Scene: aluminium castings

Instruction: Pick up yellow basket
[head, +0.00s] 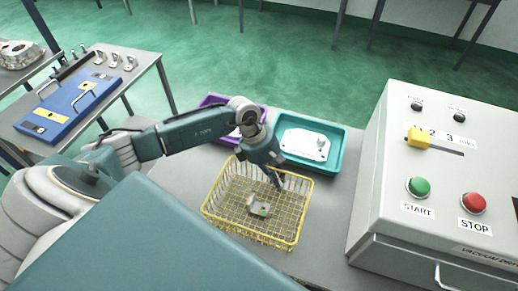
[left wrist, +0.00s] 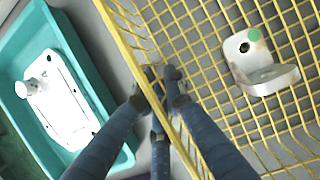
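The yellow basket (head: 240,232) is an open wire-mesh basket resting on the grey table. A small metal casting with a green dot (head: 260,208) lies inside it; it also shows in the left wrist view (left wrist: 262,68). My left gripper (head: 284,184) reaches down at the basket's far rim. In the left wrist view, its fingers (left wrist: 161,74) straddle the basket's wire wall (left wrist: 127,52), with their tips close together on the wires. They look closed on that wall, though the exact contact is small to see. My right gripper is not in view.
A teal tray (head: 336,160) with a white casting stands just behind the basket. A purple tray (head: 213,100) is partly hidden behind my left arm. A grey control box (head: 375,205) with start and stop buttons stands at the right. A side table holds a blue case (head: 70,108).

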